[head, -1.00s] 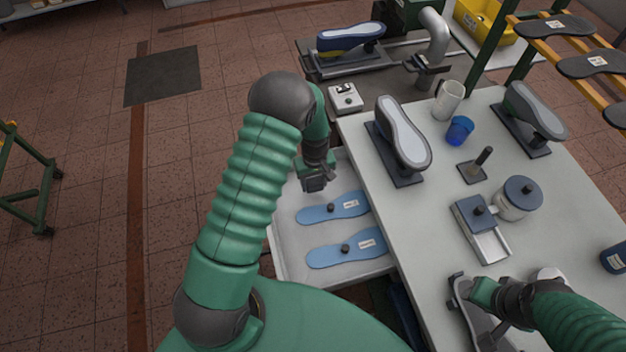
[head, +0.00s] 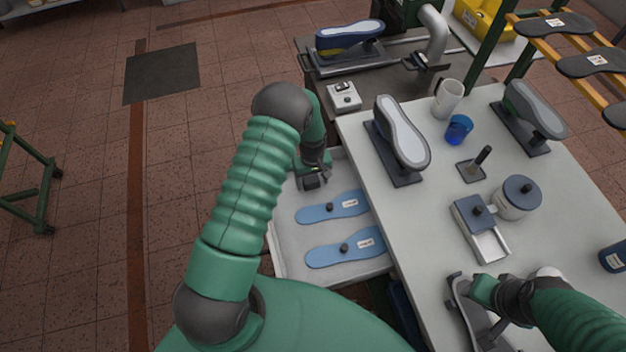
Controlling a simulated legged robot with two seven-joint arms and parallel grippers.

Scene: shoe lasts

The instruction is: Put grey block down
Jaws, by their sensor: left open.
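My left gripper (head: 317,171) is open, low over the far end of the pale open drawer (head: 285,240). A small dark grey block (head: 311,182) shows right at its fingertips, in front of the jaws. It appears to rest on the drawer floor, though the gripper partly hides it and I cannot tell if a finger touches it. Two blue insoles (head: 333,207) with black knobs and white labels lie nearer in the same drawer. My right gripper (head: 484,291) is at the near part of the table, by a grey stand; its jaws are not clear.
The white table (head: 425,225) right of the drawer holds shoe lasts on stands (head: 402,135), a blue cup (head: 459,129), a white mug (head: 447,100), a lidded pot (head: 517,198) and a small tray box (head: 480,228). A switch box (head: 344,97) stands beyond the drawer.

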